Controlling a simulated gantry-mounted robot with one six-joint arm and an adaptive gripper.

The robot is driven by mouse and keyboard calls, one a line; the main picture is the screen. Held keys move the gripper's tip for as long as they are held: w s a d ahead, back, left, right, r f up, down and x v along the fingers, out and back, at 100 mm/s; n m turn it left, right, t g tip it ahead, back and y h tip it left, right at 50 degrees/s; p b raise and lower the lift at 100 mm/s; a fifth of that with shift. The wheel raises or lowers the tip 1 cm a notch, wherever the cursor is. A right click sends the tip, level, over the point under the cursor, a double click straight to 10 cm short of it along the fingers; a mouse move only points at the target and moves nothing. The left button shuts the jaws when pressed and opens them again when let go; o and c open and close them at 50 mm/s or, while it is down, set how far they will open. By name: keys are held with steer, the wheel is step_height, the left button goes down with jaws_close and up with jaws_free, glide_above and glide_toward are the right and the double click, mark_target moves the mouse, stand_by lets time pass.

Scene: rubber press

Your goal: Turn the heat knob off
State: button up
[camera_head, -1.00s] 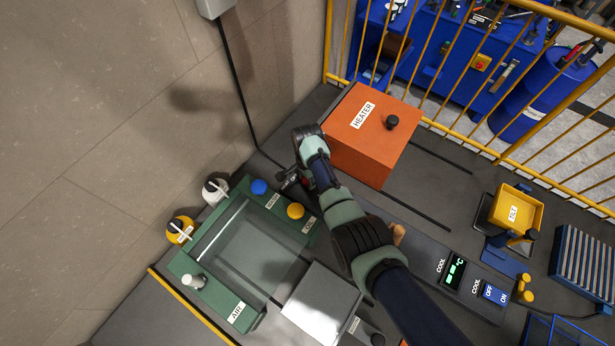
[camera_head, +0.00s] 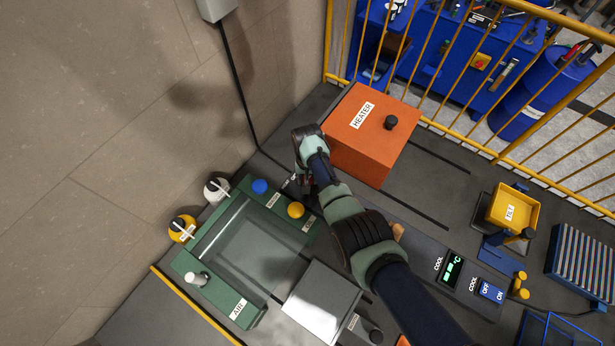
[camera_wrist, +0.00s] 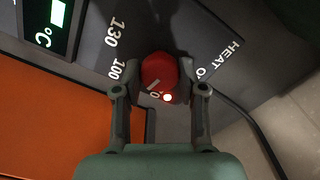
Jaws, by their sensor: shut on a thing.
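The red heat knob (camera_wrist: 158,72) shows in the wrist view on a dark panel marked 100, 130, 0 and HEAT. My gripper (camera_wrist: 160,82) has one finger on each side of the knob and is shut on it. The knob's white line (camera_wrist: 153,85) points towards the 0 mark. A small light (camera_wrist: 167,97) glows beside that mark. In the head view my arm hides the knob, and only a little of my gripper shows past the wrist.
The orange heater box (camera_head: 365,135) stands close to my wrist. The green press (camera_head: 250,240) with blue and yellow buttons lies to the left. The cooling display (camera_head: 452,270) and cool switch (camera_head: 492,291) are at the right. A yellow railing (camera_head: 480,145) runs behind.

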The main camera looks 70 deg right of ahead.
steer(key=n, duration=0.4)
steer(key=shift+n, duration=0.3)
steer(key=n, duration=1)
steer(key=shift+n, duration=0.4)
steer(key=n, duration=0.4)
steer(key=shift+n, duration=0.3)
steer(key=o, duration=1.1)
